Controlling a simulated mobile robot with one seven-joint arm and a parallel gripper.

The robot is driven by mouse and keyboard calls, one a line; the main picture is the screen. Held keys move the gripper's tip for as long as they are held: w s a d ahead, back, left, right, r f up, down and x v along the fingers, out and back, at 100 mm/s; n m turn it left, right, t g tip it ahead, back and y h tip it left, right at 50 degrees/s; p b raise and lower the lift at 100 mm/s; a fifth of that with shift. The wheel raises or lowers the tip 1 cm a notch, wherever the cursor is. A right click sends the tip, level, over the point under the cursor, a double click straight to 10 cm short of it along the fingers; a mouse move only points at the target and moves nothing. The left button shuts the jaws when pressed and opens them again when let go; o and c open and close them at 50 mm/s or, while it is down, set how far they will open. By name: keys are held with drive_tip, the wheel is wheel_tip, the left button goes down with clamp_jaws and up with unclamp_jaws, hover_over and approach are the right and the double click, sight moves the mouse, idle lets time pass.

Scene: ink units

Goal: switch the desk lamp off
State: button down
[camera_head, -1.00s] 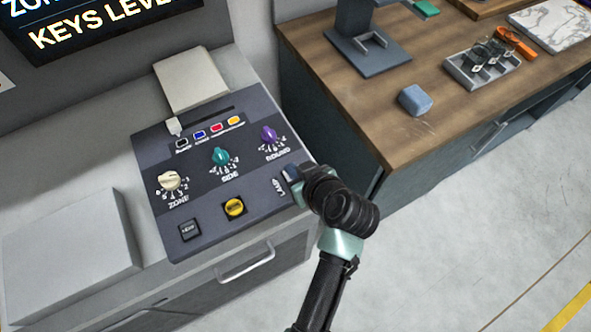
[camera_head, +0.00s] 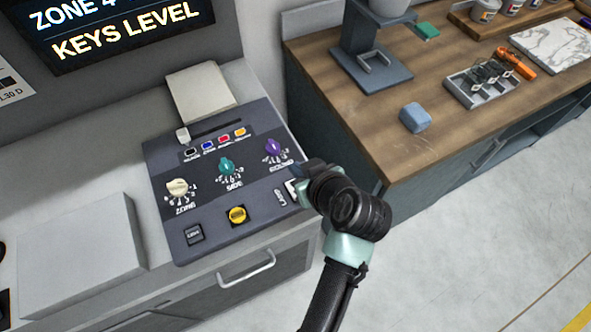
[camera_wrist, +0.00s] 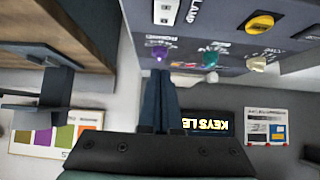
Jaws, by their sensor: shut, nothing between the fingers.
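The dark control panel (camera_head: 215,225) lies on a grey cabinet. At its right edge is the white lamp switch (camera_head: 291,187), partly hidden by my gripper (camera_head: 297,171). In the wrist view the switch (camera_wrist: 165,12) is a white rocker with dark marks beside the word LAMP, cut by the top edge. Which way it is pressed I cannot tell. My gripper's dark fingers (camera_wrist: 158,78) are shut and empty, seen just below the purple knob (camera_wrist: 159,52) in the wrist view. Whether they touch the panel is unclear. No desk lamp can be made out.
A wooden workbench (camera_head: 440,150) with a blue block (camera_head: 415,117) stands to the right. Grey floor is clear in front.

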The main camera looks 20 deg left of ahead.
drive_tip(key=r+v, duration=0.1)
drive_tip(key=v, duration=0.5)
drive_tip(key=shift+w+a+b, duration=0.25)
drive_tip(key=shift+a+b, duration=0.1)
drive_tip(key=w+d+r+m+t+h, duration=0.1)
drive_tip(key=w+d+r+m+t, duration=0.2)
drive_tip(key=r, duration=0.6)
drive_tip(key=w+d+r+t+h, duration=0.1)
drive_tip(key=w+r+t, duration=0.25)
drive_tip(key=r, duration=0.55)
drive_tip(key=w+d+r+m+t+h, duration=0.1)
drive_tip(key=w+d+r+m+t, duration=0.15)
drive_tip(key=r+t, duration=0.45)
drive_tip(key=s+d+r+m+t+h, duration=0.1)
drive_tip(key=s+r+t, duration=0.1)
drive_tip(key=r, duration=0.7)
drive_tip(key=s+d+r+m+t+h, duration=0.2)
drive_tip(key=s+r, duration=0.3)
drive_tip(key=r, duration=0.3)
drive_tip(key=s+d+r+m+t+h, duration=0.1)
drive_tip(key=s+r+t, duration=0.3)
drive_tip(key=r, duration=0.5)
drive_tip(key=shift+s+d+r+m+h, duration=0.25)
drive_tip(key=shift+d+r+m+h, duration=0.05)
drive_tip(key=shift+d+m+h, duration=0.15)
